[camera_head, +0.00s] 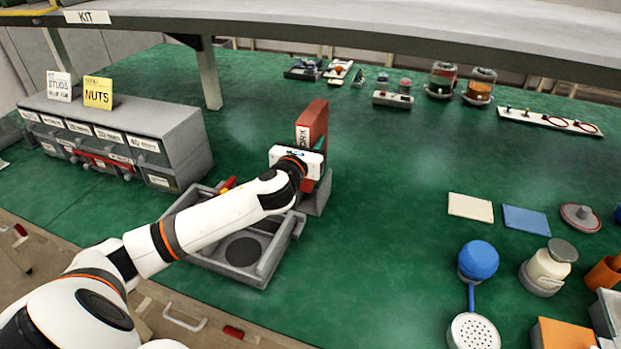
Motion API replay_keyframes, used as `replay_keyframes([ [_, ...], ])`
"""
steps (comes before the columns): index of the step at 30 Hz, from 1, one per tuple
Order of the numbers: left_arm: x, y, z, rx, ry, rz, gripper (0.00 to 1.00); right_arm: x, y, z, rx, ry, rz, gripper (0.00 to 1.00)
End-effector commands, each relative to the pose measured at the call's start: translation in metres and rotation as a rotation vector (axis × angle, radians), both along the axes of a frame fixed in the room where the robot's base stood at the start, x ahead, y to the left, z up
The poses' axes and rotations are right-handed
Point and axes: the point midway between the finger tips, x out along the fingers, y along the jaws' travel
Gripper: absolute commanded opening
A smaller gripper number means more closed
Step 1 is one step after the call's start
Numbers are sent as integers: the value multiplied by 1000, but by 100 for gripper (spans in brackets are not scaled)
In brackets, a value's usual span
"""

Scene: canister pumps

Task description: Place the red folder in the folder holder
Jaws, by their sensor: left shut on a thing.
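The red folder (314,120) stands upright near the middle of the green bench, with a white label on its near edge. The grey folder holder (318,199) is directly below it. The folder's lower part is largely hidden by my gripper, so I cannot tell how deep it sits in the holder. My left gripper (322,166) reaches in from the left and is shut on the red folder; its fingertips are mostly hidden. My right gripper is not in view.
A grey tray (277,262) lies under my left forearm. A grey drawer cabinet (178,137) with cards on top stands left. A shelf (390,32) spans the back. Pump parts line the back, and a blue ball-shaped part (478,260) is front right. The bench right of the holder is clear.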

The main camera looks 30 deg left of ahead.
Motion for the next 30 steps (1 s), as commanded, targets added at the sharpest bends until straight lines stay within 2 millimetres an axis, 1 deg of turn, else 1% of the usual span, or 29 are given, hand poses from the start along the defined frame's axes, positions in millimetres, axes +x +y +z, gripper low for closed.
replay_keyframes([
  [1,0,0,-16,-2,4,1,4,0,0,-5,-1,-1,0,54],
  [3,0,0,-30,-2,1,1,4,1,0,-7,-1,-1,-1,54],
  [6,0,0,-41,-1,0,0,4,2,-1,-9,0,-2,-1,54],
  [11,0,0,-50,-1,-1,0,4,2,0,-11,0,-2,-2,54],
  [18,0,0,-83,-1,0,0,4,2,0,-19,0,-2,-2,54],
  [29,0,0,-87,0,-2,0,4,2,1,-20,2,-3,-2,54],
  [30,0,0,-88,0,0,0,36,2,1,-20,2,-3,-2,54],
])
